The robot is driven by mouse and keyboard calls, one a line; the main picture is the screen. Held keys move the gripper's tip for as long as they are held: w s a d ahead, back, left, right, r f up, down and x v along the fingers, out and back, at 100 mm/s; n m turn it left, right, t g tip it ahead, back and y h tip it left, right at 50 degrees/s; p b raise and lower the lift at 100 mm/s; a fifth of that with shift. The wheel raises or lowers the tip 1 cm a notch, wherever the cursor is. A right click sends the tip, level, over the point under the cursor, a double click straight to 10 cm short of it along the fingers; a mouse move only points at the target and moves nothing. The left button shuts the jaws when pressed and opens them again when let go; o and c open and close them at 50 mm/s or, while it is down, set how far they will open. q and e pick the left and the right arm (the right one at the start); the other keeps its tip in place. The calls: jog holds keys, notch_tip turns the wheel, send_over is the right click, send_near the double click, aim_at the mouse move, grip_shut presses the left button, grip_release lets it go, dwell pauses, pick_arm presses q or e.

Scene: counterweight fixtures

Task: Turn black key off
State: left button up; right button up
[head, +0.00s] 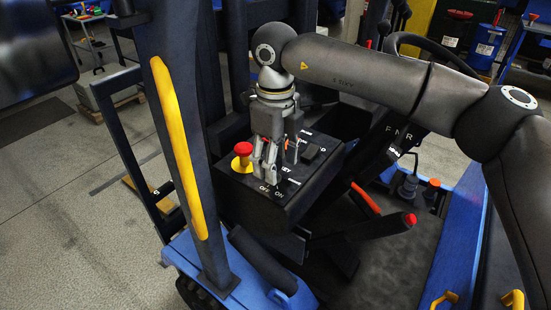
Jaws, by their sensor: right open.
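My right gripper (266,176) points down over the front part of a black control box (284,202) on the blue vehicle. Its fingers are open, just above or at the box's top near the white "OFF" and "ON" labels. The black key is not clearly visible; the fingers cover the spot by those labels, and I cannot tell whether they touch it. A red mushroom button (243,149) on a yellow base stands just left of the fingers. My left gripper is not in view.
A dark post with a yellow handle (178,145) rises left of the box. A black lever with a red tip (409,220) is at the right front. A steering wheel (432,47) is behind my right arm. Open floor (85,215) lies to the left.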

notch_tip(320, 180, up, 12)
dwell(0.6)
